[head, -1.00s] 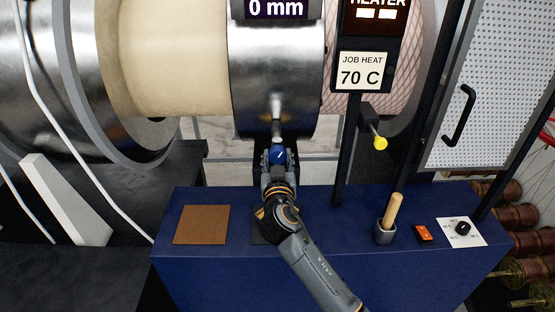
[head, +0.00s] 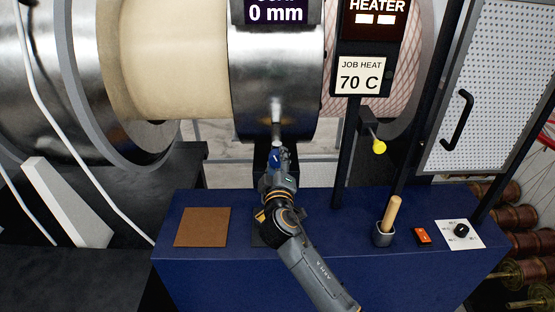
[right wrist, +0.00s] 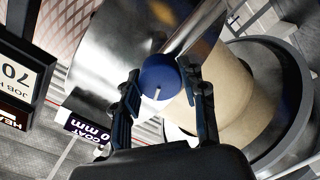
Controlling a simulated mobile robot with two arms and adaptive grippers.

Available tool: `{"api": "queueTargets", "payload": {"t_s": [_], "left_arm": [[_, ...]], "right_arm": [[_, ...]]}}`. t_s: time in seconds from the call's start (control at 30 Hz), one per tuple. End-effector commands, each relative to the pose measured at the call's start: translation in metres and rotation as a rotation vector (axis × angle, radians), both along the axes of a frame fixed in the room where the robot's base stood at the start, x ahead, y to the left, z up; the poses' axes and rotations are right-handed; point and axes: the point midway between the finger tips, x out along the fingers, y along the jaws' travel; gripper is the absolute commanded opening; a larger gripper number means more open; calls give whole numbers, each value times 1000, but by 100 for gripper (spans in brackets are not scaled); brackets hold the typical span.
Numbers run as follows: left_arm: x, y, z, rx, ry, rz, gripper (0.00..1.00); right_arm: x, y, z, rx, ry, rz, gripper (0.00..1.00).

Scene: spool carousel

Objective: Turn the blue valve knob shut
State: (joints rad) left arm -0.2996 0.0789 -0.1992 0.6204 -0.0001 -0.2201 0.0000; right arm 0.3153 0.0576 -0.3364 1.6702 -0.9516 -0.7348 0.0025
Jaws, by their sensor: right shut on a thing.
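The blue valve knob (head: 275,154) sits below the shiny metal drum, under a short metal stem. In the right wrist view the knob (right wrist: 160,78) is round and has a white line mark on its face. My right gripper (head: 277,163) reaches up to the knob from below. In the right wrist view its fingers (right wrist: 166,88) stand on either side of the knob and are shut on it. In the head view the gripper hides part of the knob. My left gripper is not in view.
A blue bench (head: 350,262) carries a brown pad (head: 202,227), a cup (head: 383,235) with a wooden handle, an orange switch (head: 422,235) and a black dial (head: 462,230). A heater post stands right of the knob, with a yellow-tipped lever (head: 378,147) beside it.

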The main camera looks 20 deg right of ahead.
Motion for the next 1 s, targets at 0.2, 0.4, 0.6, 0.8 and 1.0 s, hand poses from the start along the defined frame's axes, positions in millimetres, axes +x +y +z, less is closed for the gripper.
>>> {"api": "queueTargets", "payload": {"t_s": [0.2,0.4,0.6,0.8,1.0], "left_arm": [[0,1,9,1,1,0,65],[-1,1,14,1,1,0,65],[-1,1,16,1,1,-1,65],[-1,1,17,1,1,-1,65],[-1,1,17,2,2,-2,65]], "right_arm": [[0,0,2,-171,50,-1,11],[0,0,1,-286,83,1,11],[0,0,0,-355,103,1,11],[0,0,0,-384,111,0,11],[0,0,0,-389,112,0,11]]}}
